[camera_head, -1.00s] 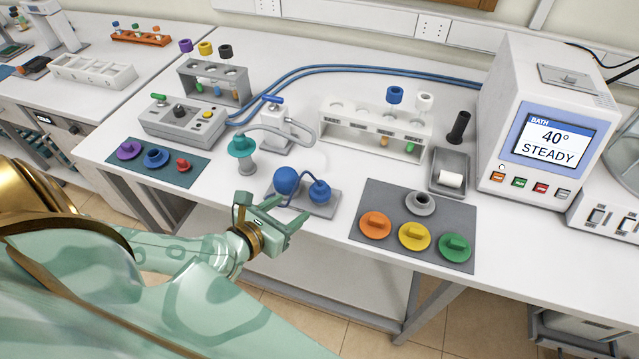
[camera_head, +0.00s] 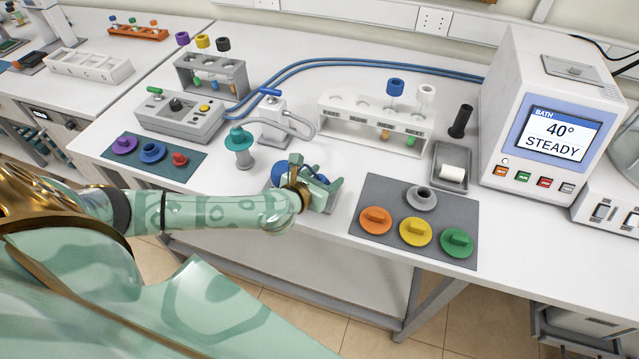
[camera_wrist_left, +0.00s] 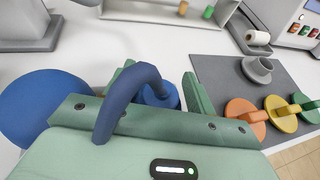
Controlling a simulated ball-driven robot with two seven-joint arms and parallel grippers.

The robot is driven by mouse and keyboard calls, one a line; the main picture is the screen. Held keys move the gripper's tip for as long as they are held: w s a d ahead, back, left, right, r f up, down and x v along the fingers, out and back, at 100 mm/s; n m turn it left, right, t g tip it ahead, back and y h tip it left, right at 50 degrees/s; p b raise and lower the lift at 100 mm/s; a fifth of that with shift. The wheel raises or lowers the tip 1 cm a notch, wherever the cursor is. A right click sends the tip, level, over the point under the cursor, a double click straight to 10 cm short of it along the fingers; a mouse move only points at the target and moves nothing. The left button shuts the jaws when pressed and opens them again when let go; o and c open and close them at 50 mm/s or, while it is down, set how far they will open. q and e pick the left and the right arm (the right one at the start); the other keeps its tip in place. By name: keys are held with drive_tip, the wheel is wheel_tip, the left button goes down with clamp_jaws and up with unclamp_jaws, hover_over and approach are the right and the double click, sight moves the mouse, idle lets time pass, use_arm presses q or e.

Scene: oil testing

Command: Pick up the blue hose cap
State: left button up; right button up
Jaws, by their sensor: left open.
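A blue hose cap (camera_wrist_left: 168,96) shows between the two fingers of my left gripper (camera_wrist_left: 158,84) in the left wrist view. A dark blue hose (camera_wrist_left: 128,92) arches from it in front of the camera. A round blue bulb (camera_wrist_left: 40,105) sits left of the fingers. In the head view the bulb (camera_head: 281,173) shows partly behind my left gripper (camera_head: 317,174), and the cap is mostly hidden by the gripper. The gripper is open, one finger on each side of the cap; I cannot tell whether they touch it. My right gripper is not in view.
A grey mat (camera_head: 365,205) with orange, yellow and green caps and a grey ring lies to the right. A teal-topped stand (camera_head: 239,142) is close on the left. A white tube rack (camera_head: 345,127) stands behind. Another blue cap (camera_head: 152,152) lies on the teal mat.

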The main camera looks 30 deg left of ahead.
use_arm(q)
drive_tip(key=c, duration=1)
drive_tip(key=shift+o, duration=0.2)
